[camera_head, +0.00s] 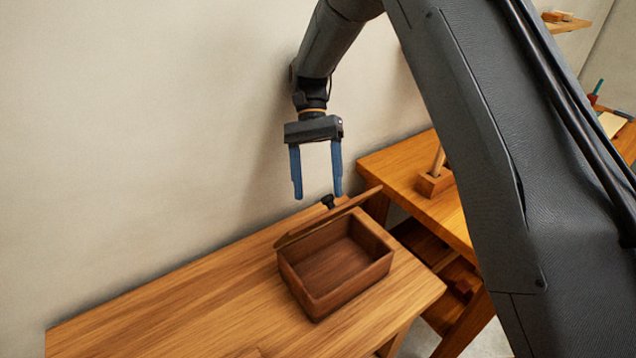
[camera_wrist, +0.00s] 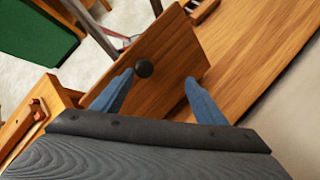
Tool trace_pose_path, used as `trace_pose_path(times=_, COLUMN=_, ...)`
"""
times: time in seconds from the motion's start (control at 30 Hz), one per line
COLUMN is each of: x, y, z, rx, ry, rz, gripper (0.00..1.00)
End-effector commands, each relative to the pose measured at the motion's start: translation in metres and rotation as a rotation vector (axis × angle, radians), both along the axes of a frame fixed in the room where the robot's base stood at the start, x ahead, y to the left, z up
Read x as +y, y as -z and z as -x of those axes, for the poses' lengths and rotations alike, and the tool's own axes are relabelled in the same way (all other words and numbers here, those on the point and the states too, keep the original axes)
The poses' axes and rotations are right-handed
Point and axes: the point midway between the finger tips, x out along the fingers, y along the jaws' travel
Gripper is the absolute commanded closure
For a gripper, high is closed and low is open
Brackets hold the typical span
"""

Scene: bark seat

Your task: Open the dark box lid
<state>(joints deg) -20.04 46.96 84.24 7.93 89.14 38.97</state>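The dark brown wooden box (camera_head: 345,290) stands on the wooden bench near its right end, and its empty inside shows. Its lid (camera_head: 330,216) is raised and tilted back at the far side, toward the wall. A dark round knob (camera_head: 328,201) sticks up from the lid. In the wrist view the lid (camera_wrist: 160,50) shows its outer face with the knob (camera_wrist: 144,68) on it. My gripper (camera_head: 318,197) hangs above and behind the lid, with its two blue fingers spread and nothing between them. In the wrist view my gripper (camera_wrist: 158,80) has a finger on either side of the knob's line, apart from it.
The bench top (camera_head: 190,305) is clear to the left of the box. A plain wall (camera_head: 150,120) rises close behind. A second wooden table (camera_head: 400,180) with a wooden block holder (camera_head: 433,184) stands at the right. A green surface (camera_wrist: 35,35) shows in the wrist view.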

Motion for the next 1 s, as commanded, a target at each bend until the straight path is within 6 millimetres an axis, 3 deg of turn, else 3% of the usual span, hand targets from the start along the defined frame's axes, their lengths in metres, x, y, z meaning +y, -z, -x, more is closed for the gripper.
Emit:
trace_pose_path(times=0.1, x=-0.003, y=0.003, z=-0.002, rx=-0.006, ry=0.007, rz=-0.009, gripper=0.59)
trace_pose_path(times=0.57, x=-0.005, y=0.000, z=-0.003, rx=-0.009, ry=0.008, rz=-0.010, gripper=0.59)
trace_pose_path(times=0.73, x=-0.005, y=-0.019, z=-0.003, rx=-0.011, ry=0.006, rz=-0.012, gripper=0.59)
trace_pose_path(times=1.0, x=-0.008, y=-0.070, z=-0.003, rx=-0.007, ry=0.007, rz=-0.010, gripper=0.59)
